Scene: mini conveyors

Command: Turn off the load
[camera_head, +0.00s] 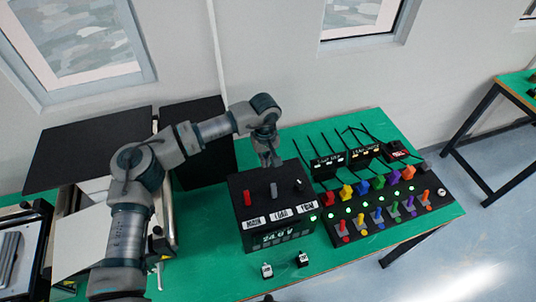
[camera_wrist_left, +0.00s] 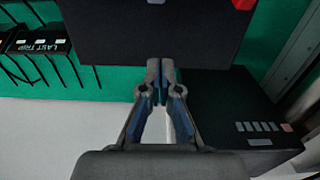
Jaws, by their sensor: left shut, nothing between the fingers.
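The black control box (camera_head: 262,222) stands on the green table. Its top carries a red switch (camera_head: 247,198) by the MAIN label, a grey switch (camera_head: 274,189) by the LOAD label, and a black knob (camera_head: 299,185) at the right. The grey LOAD switch sticks up from the panel. My left gripper (camera_head: 270,162) is shut and empty, pointing down above the box's back edge, behind the LOAD switch and apart from it. In the left wrist view the closed fingertips (camera_wrist_left: 160,68) show over the edge of the black box (camera_wrist_left: 150,38). My right gripper is not in view.
A black panel with several colored switches (camera_head: 385,215) and lit green lamps stands right of the box. Small boxes with cables, one labelled LAST TRIP (camera_wrist_left: 40,45), stand behind it. Two small blocks (camera_head: 267,271) lie in front. A conveyor (camera_head: 165,220) is at the left.

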